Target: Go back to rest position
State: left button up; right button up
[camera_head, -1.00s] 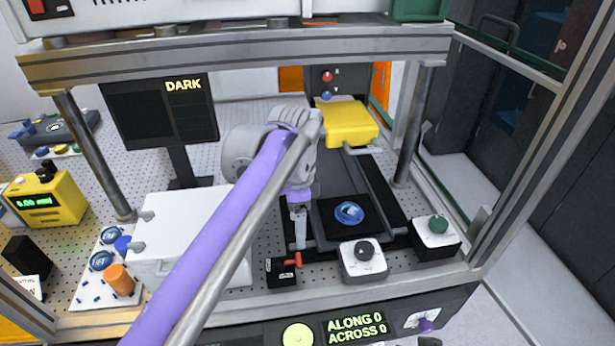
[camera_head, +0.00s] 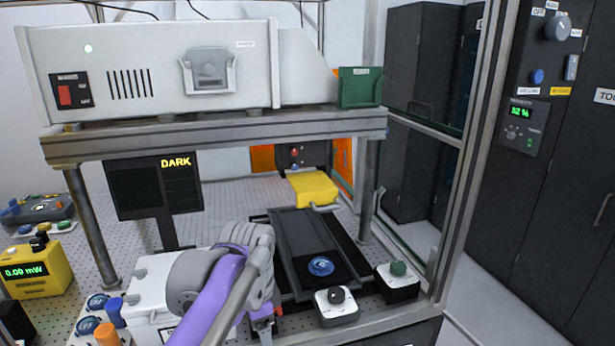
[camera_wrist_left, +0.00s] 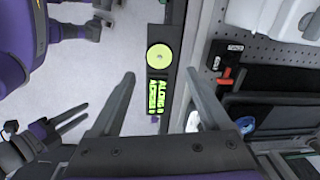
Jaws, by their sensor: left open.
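My left arm (camera_head: 218,300), purple and grey, reaches up from the bottom middle of the head view. Its hand hides most of the gripper there. In the left wrist view my left gripper (camera_wrist_left: 160,76) has its two fingers wide apart with nothing between them. Beyond them is the front panel (camera_wrist_left: 167,75) with a round yellow-green disc and the lit "ALONG 0" and "ACROSS 0" readout. My right gripper (camera_wrist_left: 72,125) shows at the left of the left wrist view, its dark fingers apart and empty. It is out of the head view.
The metal frame (camera_head: 215,140) spans the bench, with a post (camera_head: 367,195) on the right. A blue round part (camera_head: 321,266) lies on the dark slide, below a yellow block (camera_head: 314,188). Black-knobbed (camera_head: 336,308) and green-knobbed (camera_head: 398,282) boxes stand near the front edge. The screen (camera_head: 155,185) reads DARK.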

pick_arm(q)
jog(key=s+a+f+n+t, duration=0.2)
jog(key=s+a+f+n, duration=0.2)
jog(key=s+f+n, duration=0.2)
jog(key=s+a+f+n+t, duration=0.3)
jog(key=s+a+f+n, duration=0.2)
jog(key=s+f+n, duration=0.2)
notch_tip(320, 180, down, 3)
jog(key=shift+s+r, duration=0.1)
jog(key=shift+s, duration=0.8)
